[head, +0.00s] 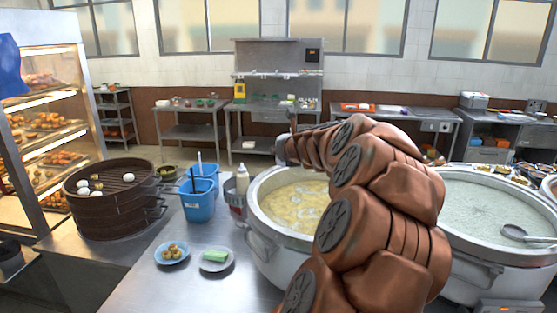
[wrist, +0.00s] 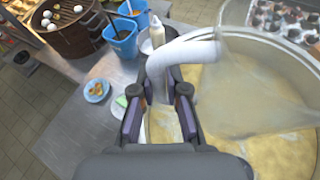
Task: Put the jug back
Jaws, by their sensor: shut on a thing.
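The jug (wrist: 245,85) is see-through and fills the upper right of the wrist view, above the left stockpot of yellow congee (wrist: 290,155). Its pale curved handle (wrist: 190,52) comes down between the fingers of my gripper (wrist: 160,92). My gripper is shut on this handle. The left stockpot also shows in the head view (head: 258,225), partly behind my arm. I cannot make out the jug in the head view. The right stockpot (head: 480,205) holds a paler congee, with a ladle (head: 525,234) at its right side.
Left of the pots, the steel counter (head: 150,285) bears a dark steamer (head: 112,200), blue tubs (head: 197,200), a squeeze bottle (head: 242,180) and two small plates of food (head: 172,253). The counter's front left is bare. A lit food cabinet (head: 45,130) stands at far left.

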